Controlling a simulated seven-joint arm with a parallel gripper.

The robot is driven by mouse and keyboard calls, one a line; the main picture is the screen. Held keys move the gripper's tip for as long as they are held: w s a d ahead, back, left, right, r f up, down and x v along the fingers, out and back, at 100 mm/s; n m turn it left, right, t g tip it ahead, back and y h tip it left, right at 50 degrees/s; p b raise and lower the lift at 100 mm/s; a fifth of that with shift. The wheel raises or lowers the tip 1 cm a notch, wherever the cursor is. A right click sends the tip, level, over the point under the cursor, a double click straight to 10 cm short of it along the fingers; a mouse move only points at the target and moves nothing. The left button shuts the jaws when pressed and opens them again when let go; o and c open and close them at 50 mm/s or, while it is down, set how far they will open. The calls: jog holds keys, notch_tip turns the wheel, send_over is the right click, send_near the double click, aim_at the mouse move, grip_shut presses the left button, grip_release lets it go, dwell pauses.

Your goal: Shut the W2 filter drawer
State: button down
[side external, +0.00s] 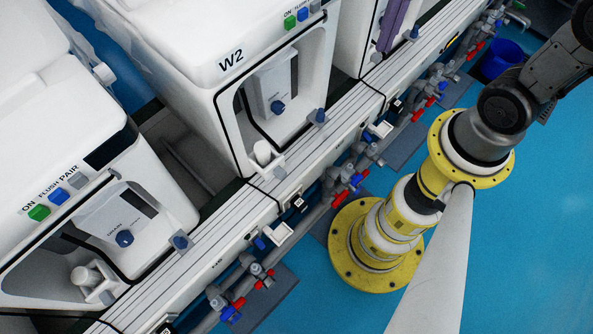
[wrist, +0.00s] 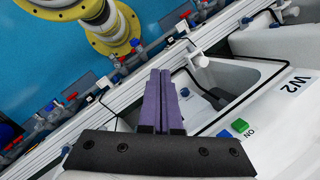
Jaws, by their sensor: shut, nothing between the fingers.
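The W2 unit (side external: 205,85) is a white housing labelled W2, with a dark-edged bowl in its front; it also shows in the wrist view (wrist: 300,107). A small white drawer-like part with a white cylinder (side external: 264,154) sits at the bowl's lower left and looks pulled out towards the rail. I take it for the filter drawer; it also shows in the wrist view (wrist: 198,60). My gripper's purple fingers (wrist: 161,76) are shut together and empty. In the side view my gripper (side external: 388,42) is up and right of the drawer, apart from it.
A white grooved rail (side external: 215,240) runs along the unit fronts. Pipes with red and blue valves (side external: 340,190) line its outer side. A similar white unit (side external: 50,135) stands at left. A blue bucket (side external: 502,60) stands at upper right. The blue floor is open at lower right.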

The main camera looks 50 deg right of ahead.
aim_at(269, 164)
jog(key=w+a+f+m+g+y, duration=0.1)
jog(key=w+f+m+g+y, duration=0.2)
jog(key=f+m, duration=0.5)
jog(key=w+a+f+m+y, duration=0.1)
jog(key=w+f+m+y, duration=0.1)
jog(key=f+m+y, duration=0.6)
jog(key=s+a+f+m+t+y, duration=0.1)
jog(key=s+a+f+m+t, duration=0.15)
jog(key=f+m, duration=0.35)
jog(key=s+a+f+m+t+y, duration=0.1)
jog(key=s+f+m+t, duration=0.2)
jog(key=f, duration=0.6)
jog(key=s+a+f+m+t+y, duration=0.1)
jog(key=a+f+m+t, duration=0.15)
jog(key=f+m, duration=0.4)
jog(key=w+a, duration=0.6)
jog(key=a, duration=0.3)
jog(key=shift+w+a+f, duration=0.2)
jog(key=shift+w, duration=0.15)
